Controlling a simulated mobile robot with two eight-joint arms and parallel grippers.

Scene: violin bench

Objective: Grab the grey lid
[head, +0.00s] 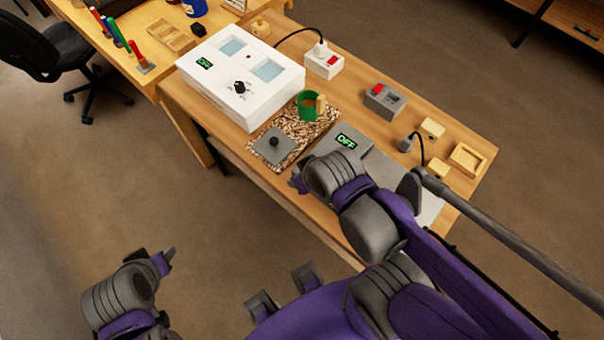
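The grey lid (267,152) is a flat square plate with a round black knob on top. It lies on the speckled cork mat (290,130) near the front edge of the bench. My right gripper (298,181) is just in front and to the right of the lid, apart from it in the picture, and mostly hidden behind my own wrist. My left gripper (165,261) is low at the left over the floor, away from the bench. The finger gap of neither gripper shows clearly.
A green pot (307,112) stands on the mat behind the lid. A white box (215,88) with an OFF display is at left. A grey device (362,150) with an OFF display lies right of the mat, partly under my arm. Small blocks sit at right.

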